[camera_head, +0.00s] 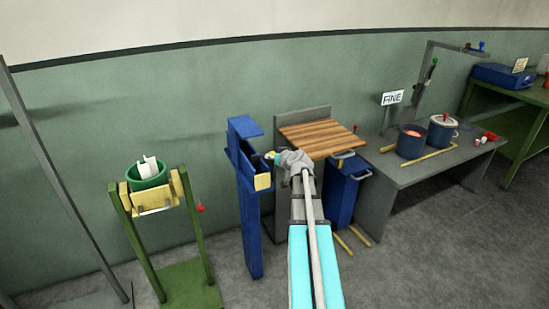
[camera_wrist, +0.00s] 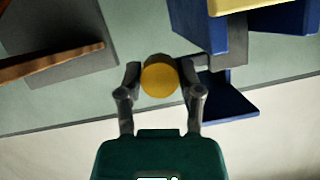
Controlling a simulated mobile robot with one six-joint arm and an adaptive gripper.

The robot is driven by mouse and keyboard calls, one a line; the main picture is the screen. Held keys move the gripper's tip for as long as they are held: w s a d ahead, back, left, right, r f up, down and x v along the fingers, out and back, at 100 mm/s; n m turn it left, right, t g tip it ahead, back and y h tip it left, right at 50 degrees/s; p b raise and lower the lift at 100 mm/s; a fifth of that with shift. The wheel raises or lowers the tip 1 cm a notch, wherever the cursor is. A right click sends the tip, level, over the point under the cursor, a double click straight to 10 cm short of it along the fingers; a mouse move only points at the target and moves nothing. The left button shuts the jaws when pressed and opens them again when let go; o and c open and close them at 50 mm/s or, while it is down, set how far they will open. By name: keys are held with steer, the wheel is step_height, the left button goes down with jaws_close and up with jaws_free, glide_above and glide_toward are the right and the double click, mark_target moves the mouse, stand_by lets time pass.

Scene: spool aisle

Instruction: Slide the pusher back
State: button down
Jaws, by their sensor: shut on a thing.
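A yellow round knob (camera_wrist: 159,79), which looks like the pusher's handle, sits between the fingers of my gripper (camera_wrist: 160,82) in the wrist view. The fingers close on it from both sides. A grey bar (camera_wrist: 228,54) shows just right of the fingers, beside the blue stand. In the head view my gripper (camera_head: 277,159) is at the right side of the blue stand's (camera_head: 247,205) top. A yellow block (camera_head: 262,182) is on the stand's front. My wrist hides most of the knob and fingers there; how far the pusher sits along its track cannot be told.
A wooden board (camera_head: 318,138) on a grey stand is close right of my gripper, with a blue cabinet (camera_head: 342,195) below. A green frame with a green pot (camera_head: 147,174) stands left. A grey table (camera_head: 405,170) with blue pots is farther right.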

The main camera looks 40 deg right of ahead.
steer(key=w+d, duration=0.3)
steer(key=w, duration=1)
steer(key=shift+d, duration=0.1)
steer(key=shift+c, duration=1.3)
jaws_free()
steer(key=shift+s, duration=0.1)
steer(key=s+a+f+p+v, duration=0.1)
steer(key=f+p+v, duration=0.15)
steer(key=v, duration=1.05)
steer(key=s+f+p+v, duration=0.1)
steer(key=f+p+v, duration=0.15)
steer(key=v, duration=1.05)
steer(key=w+a+n+g+y+p, duration=0.1)
steer(key=w+a+g+y+p, duration=0.1)
steer(key=a, duration=0.6)
steer(key=w+a+r+n+g+y+p, duration=0.1)
steer(key=a+p, duration=0.3)
steer(key=a, duration=0.5)
steer(key=shift+w+a+r+n+g+y+p, duration=0.25)
steer(key=shift+w+g+y, duration=0.25)
steer(key=shift+w+y, duration=0.25)
